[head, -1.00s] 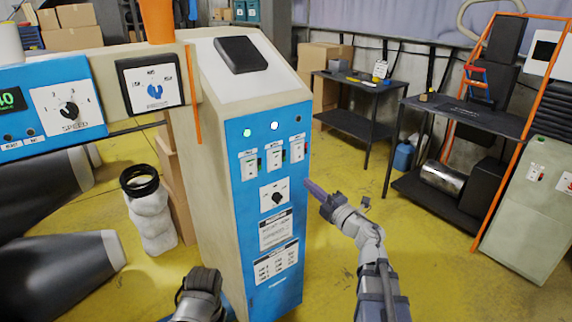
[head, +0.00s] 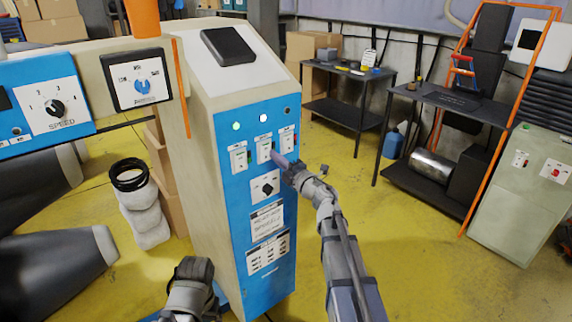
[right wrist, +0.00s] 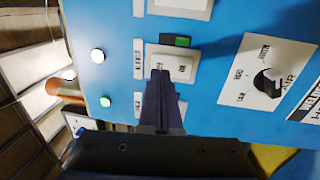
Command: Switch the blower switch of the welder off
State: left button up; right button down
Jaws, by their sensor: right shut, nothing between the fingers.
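The welder's blue control panel (head: 228,200) fills the front of a pale cabinet. It carries a row of three switches: a left one (head: 239,158), a middle one (head: 264,147) and a right one (head: 287,138). Their small labels are too blurred to read. My right gripper (head: 282,161) is shut and empty, just below the middle and right switches. In the right wrist view its fingertips (right wrist: 160,75) overlap the middle switch (right wrist: 185,67), beside a green patch (right wrist: 177,41). Whether they touch cannot be told.
Above the switches the left lamp (head: 236,126) and middle lamp (head: 263,118) are lit; the right lamp is dark. A rotary knob (head: 265,187) sits below. A speed dial (head: 54,108) is at left. Dark shelves (head: 455,105) stand at right, with open yellow floor between.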

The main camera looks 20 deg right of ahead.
aim_at(266, 152)
pick_arm(q)
jog(key=shift+r, duration=0.1)
pick_arm(e)
jog(key=shift+x, duration=1.1)
pick_arm(q)
jog(key=shift+r, duration=0.1)
pick_arm(e)
jog(key=shift+w+a+r, duration=0.1)
jog(key=shift+w, duration=0.05)
